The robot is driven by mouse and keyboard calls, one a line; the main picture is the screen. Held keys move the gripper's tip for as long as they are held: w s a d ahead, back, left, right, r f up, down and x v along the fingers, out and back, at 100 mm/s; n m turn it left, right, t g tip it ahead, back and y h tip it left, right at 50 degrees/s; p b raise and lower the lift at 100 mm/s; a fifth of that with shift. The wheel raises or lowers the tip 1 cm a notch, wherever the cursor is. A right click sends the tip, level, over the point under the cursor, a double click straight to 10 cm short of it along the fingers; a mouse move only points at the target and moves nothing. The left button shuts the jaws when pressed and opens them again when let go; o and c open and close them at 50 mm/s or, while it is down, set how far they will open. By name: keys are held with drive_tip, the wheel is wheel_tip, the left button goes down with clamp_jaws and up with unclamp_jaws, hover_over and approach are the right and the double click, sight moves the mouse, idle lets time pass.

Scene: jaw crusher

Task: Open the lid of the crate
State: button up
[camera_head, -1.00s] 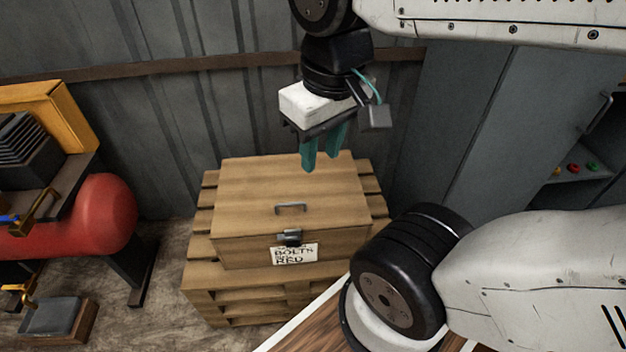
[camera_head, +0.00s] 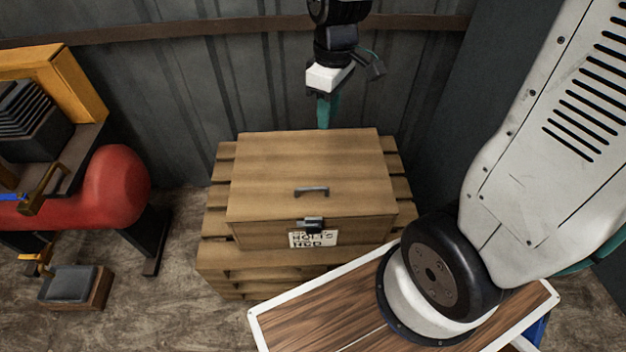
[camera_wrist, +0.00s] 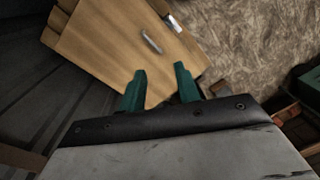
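The wooden crate (camera_head: 305,175) sits on a pallet with its lid shut. A grey handle (camera_head: 311,191) is on the lid, and a dark latch (camera_head: 312,224) is on the front above a paper label. My gripper (camera_head: 324,112) hangs above and behind the crate's back edge, pointing down, apart from it. In the wrist view the green fingers of my gripper (camera_wrist: 160,82) are spread apart with nothing between them. The crate lid (camera_wrist: 120,50) and its handle (camera_wrist: 151,42) show beyond the fingertips.
The pallet (camera_head: 220,255) extends past the crate on its sides. A corrugated metal wall (camera_head: 180,90) stands close behind. A red tank (camera_head: 115,185) with a yellow-framed machine is at left.

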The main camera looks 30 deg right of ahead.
drive_tip(key=w+f+n, duration=0.1)
drive_tip(key=f+n, duration=0.1)
drive_tip(key=f, duration=0.7)
drive_tip(key=w+f+n+g, duration=0.1)
drive_tip(key=w+f+n, duration=0.1)
drive_tip(key=f, duration=0.8)
drive_tip(key=w+a+f+n, duration=0.1)
drive_tip(key=w+f+n, duration=0.1)
drive_tip(key=f, duration=0.7)
drive_tip(key=shift+f+g, duration=0.3)
clamp_jaws()
